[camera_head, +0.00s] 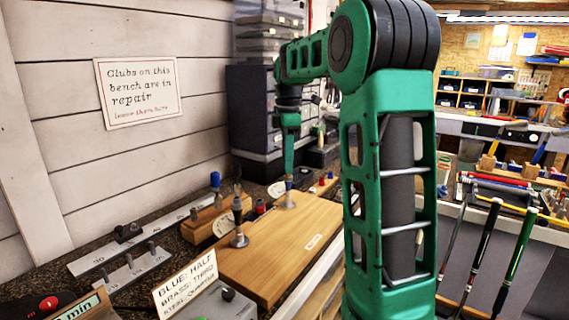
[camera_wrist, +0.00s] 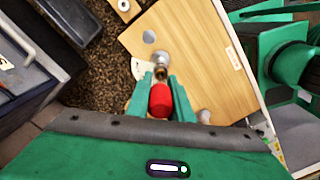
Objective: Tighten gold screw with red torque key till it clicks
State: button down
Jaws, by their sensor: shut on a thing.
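My gripper (camera_wrist: 160,84) is shut on the red torque key (camera_wrist: 160,100), whose red handle sits between the two green fingers in the wrist view. A small gold piece (camera_wrist: 160,73), which looks like the gold screw, shows just past the red handle, in line with it. Beyond it is a silver fitting (camera_wrist: 162,58) on the wooden board. I cannot tell whether the key tip is seated in the screw. In the head view my gripper (camera_head: 288,172) points down over a metal stand (camera_head: 289,203) on the board; the red handle is not clear there.
The wooden board (camera_head: 262,262) also carries another metal post (camera_head: 239,222). A lettered card (camera_head: 186,284) stands in front. Dark drawers (camera_head: 252,110) rise behind my gripper.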

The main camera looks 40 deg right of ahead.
jog(key=shift+r, duration=0.15)
jog(key=shift+r, duration=1.3)
jog(key=shift+a, duration=0.1)
